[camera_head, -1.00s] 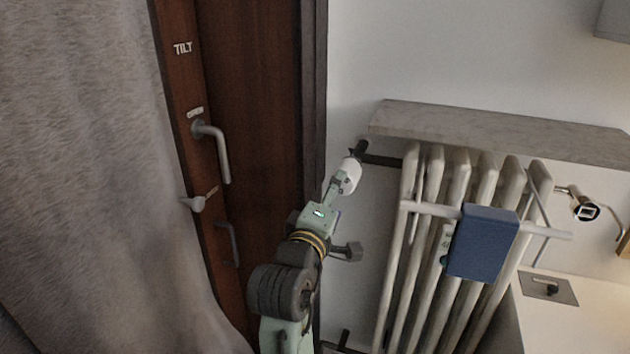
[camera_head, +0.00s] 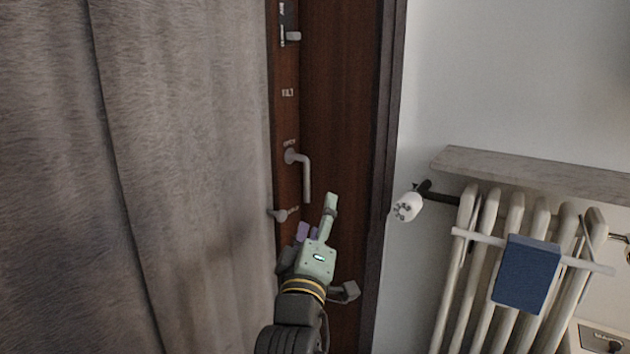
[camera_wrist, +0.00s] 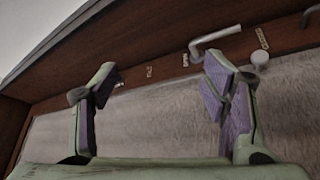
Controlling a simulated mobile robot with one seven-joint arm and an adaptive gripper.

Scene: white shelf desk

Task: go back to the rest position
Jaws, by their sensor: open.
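My gripper (camera_head: 318,215) is raised in front of the dark brown wooden door (camera_head: 340,110) in the head view, just below and right of its lever handle (camera_head: 305,172). In the wrist view my gripper (camera_wrist: 165,95) has its two green fingers with purple pads spread wide apart, with nothing between them. The lever handle (camera_wrist: 215,38) shows beyond the right finger, apart from it as far as I can tell. The lower part of my arm runs out of the bottom of the head view.
A grey curtain (camera_head: 150,180) fills the left side. Right of the door are a white radiator valve knob (camera_head: 407,207), a radiator (camera_head: 490,250) with a blue box (camera_head: 527,274) hung on its rail, and a stone shelf (camera_head: 530,170) above. The wall between door and shelf is bare.

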